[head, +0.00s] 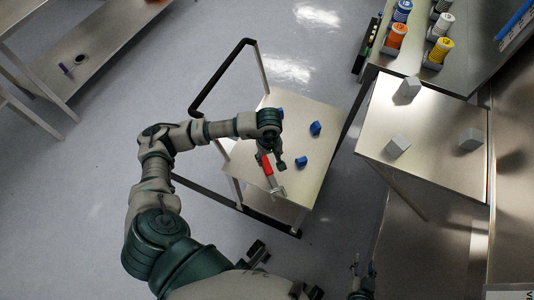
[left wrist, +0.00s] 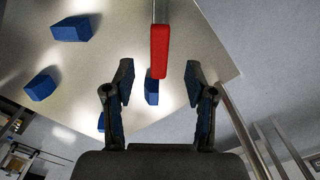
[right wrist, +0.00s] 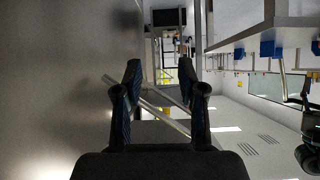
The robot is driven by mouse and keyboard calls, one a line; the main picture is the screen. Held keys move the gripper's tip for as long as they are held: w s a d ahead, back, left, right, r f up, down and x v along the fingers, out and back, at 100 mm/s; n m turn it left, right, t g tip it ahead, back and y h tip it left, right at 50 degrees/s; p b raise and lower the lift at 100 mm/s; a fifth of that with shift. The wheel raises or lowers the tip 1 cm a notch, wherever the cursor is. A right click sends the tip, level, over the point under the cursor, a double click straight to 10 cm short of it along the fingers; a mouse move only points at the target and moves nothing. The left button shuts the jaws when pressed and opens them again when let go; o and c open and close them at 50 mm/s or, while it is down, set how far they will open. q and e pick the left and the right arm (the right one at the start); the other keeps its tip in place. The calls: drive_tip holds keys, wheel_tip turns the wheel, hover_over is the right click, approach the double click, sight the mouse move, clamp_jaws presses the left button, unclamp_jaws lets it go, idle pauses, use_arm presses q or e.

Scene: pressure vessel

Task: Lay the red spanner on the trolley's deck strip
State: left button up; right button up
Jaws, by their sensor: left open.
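The red spanner (head: 267,166) has a red handle and a grey metal head that points to the near edge of the trolley deck (head: 297,107). It appears to lie on the deck, but contact is hard to judge. My left gripper (head: 271,158) is above the deck at the handle's far end. In the left wrist view the open fingers (left wrist: 158,84) stand either side of the red handle end (left wrist: 159,52), with gaps on both sides. My right gripper (head: 362,280) is low in the head view, away from the trolley; its fingers (right wrist: 159,76) are apart and empty.
Several blue blocks (head: 316,128) stand on the deck. The trolley has a dark push handle (head: 222,78). To the right, a metal table (head: 430,130) carries grey blocks, and a bench behind holds coloured cans (head: 396,36). Open floor lies left of the trolley.

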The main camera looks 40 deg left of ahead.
use_arm(q)
drive_tip(key=s+d+r+n+g+h, duration=0.15)
drive_tip(key=s+d+h, duration=0.3)
drive_tip(key=d, duration=0.55)
drive_tip(key=s+d+r+n+g+h, duration=0.1)
drive_tip(key=s+d+r+h, duration=0.15)
drive_tip(key=d+h, duration=0.6)
drive_tip(key=s+d+r+n+h, duration=0.2)
drive_tip(key=d+r+n, duration=0.1)
drive_tip(key=d+r, duration=0.4)
drive_tip(key=w+r+n+t+h, duration=0.5)
drive_tip(key=r+n+t, duration=0.55)
drive_tip(key=n, duration=0.55)
drive_tip(key=w+a+f+n+t+y, duration=0.2)
drive_tip(key=a+f+n+t+y, duration=0.45)
drive_tip(key=n, duration=0.75)
drive_tip(key=w+a+f+n+t+y, duration=0.1)
drive_tip(key=a+f+n+t+y, duration=0.2)
drive_tip(key=a+f+n+y, duration=0.85)
drive_tip(key=s+d+f+n+g, duration=0.3)
drive_tip(key=s+f+n+g, duration=0.4)
drive_tip(key=s+f+n, duration=0.2)
drive_tip(key=shift+s+d+f+n, duration=0.25)
drive_tip(key=shift+s+n, duration=0.1)
drive_tip(key=shift+n, duration=0.65)
use_arm(e)
drive_tip(key=shift+s+d+f+g, duration=0.35)
drive_tip(key=shift+s+f+g, duration=0.2)
drive_tip(key=shift+s, duration=0.1)
